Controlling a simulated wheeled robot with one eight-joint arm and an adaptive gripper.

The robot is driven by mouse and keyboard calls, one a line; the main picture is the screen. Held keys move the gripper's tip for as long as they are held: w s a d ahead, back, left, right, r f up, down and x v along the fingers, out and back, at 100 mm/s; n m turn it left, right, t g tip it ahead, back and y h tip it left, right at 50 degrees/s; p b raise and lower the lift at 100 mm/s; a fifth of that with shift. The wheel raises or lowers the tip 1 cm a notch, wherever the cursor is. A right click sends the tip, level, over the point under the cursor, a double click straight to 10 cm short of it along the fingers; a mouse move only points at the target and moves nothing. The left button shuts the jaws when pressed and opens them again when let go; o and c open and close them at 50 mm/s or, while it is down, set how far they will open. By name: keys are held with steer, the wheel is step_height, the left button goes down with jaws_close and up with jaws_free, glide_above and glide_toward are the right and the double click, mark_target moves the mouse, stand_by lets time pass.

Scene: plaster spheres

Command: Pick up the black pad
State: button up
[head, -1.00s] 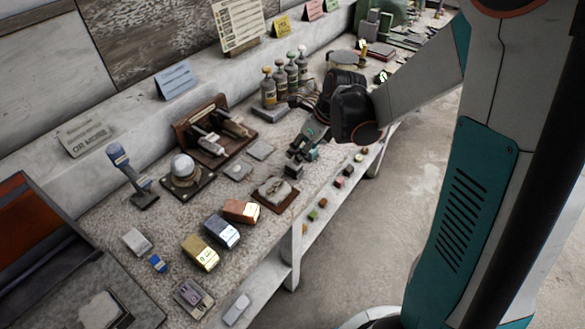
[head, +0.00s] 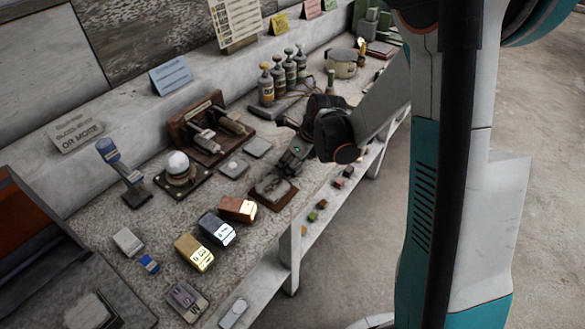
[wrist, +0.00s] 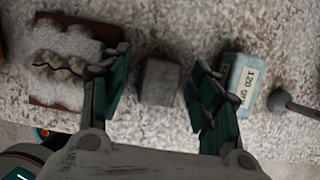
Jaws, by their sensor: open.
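A dark grey-black block, which looks like the black pad (wrist: 160,82), lies on the speckled bench top in the wrist view. It shows between the two spread fingers of my gripper (wrist: 153,92), with a gap on each side. I cannot tell how far above it the fingertips are. In the head view my gripper (head: 291,158) is over the bench near its front edge, and I cannot make out the pad there.
A pale teal block marked 120 (wrist: 242,80) lies just right of the right finger. A brown tray with plaster pieces (head: 272,190) is close on the left. Bottles (head: 267,85) stand behind. Gold, silver and copper blocks (head: 194,251) lie nearer.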

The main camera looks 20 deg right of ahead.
steer(key=shift+c, duration=0.3)
steer(key=c, duration=1)
steer(key=shift+o, duration=0.2)
steer(key=shift+r, duration=0.15)
step_height(320, 180, up, 20)
steer(key=p, duration=0.7)
steer(key=shift+o, duration=0.8)
steer(key=shift+c, duration=0.9)
